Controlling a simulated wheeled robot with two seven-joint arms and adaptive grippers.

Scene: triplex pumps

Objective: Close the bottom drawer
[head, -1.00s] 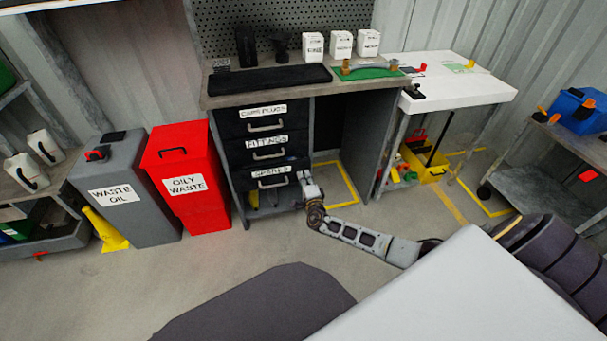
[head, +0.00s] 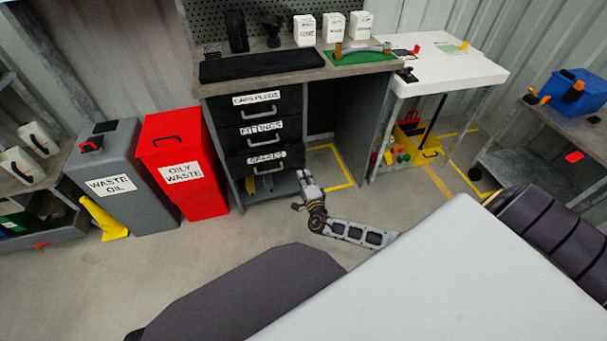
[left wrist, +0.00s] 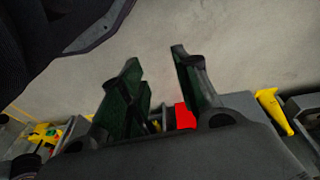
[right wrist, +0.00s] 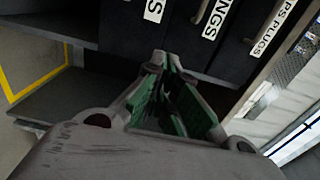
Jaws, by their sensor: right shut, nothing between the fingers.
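The red oily waste bin (head: 178,165) and grey waste oil bin (head: 120,185) stand left of the workbench (head: 300,65). An open shelf lies under the drawers. A white table (head: 450,72) and yellow crate (head: 428,150) are to the right. The floor before the bench is clear.

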